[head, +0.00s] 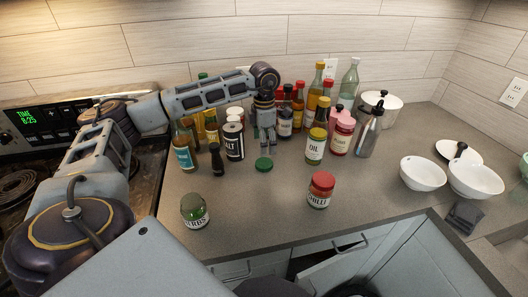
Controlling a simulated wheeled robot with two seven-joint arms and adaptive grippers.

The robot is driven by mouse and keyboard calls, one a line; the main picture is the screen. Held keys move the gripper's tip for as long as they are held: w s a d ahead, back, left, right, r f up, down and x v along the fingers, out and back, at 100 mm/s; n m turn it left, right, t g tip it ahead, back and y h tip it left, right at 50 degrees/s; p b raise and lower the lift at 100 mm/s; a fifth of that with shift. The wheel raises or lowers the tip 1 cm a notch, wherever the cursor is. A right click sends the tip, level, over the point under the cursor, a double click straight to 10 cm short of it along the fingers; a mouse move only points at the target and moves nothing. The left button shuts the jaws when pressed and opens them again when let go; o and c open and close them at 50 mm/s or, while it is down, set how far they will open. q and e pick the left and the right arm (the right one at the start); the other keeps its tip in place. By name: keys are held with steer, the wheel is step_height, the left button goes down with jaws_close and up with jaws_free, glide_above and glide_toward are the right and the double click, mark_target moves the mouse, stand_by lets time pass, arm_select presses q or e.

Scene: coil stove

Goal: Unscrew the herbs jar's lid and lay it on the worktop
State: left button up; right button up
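The herbs jar (195,211) stands upright near the worktop's front edge at left, with a green tint and a white label. No lid shows on it. A green lid (264,164) lies flat on the worktop, behind and right of the jar. My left gripper (268,151) points down just above and behind the lid. Its fingers look parted, with nothing visible between them, and appear clear of the lid. My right gripper is out of view.
A red-lidded chilli jar (319,190) stands to the right. A salt container (233,141), an oil jar (315,146) and several bottles crowd the back. White bowls (423,174) stand at right. The worktop (255,212) between the herbs and chilli jars is clear.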

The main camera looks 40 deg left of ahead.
arm_select(q)
steer(key=shift+r, duration=1.6)
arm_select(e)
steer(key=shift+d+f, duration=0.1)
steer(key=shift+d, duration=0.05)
arm_select(q)
steer(key=shift+r, duration=0.1)
step_height(320, 180, up, 9)
steer(key=p, duration=0.9)
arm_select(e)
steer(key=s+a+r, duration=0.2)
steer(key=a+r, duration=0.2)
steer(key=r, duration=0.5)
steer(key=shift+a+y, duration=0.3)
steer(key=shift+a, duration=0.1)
arm_select(q)
steer(key=shift+r, duration=0.15)
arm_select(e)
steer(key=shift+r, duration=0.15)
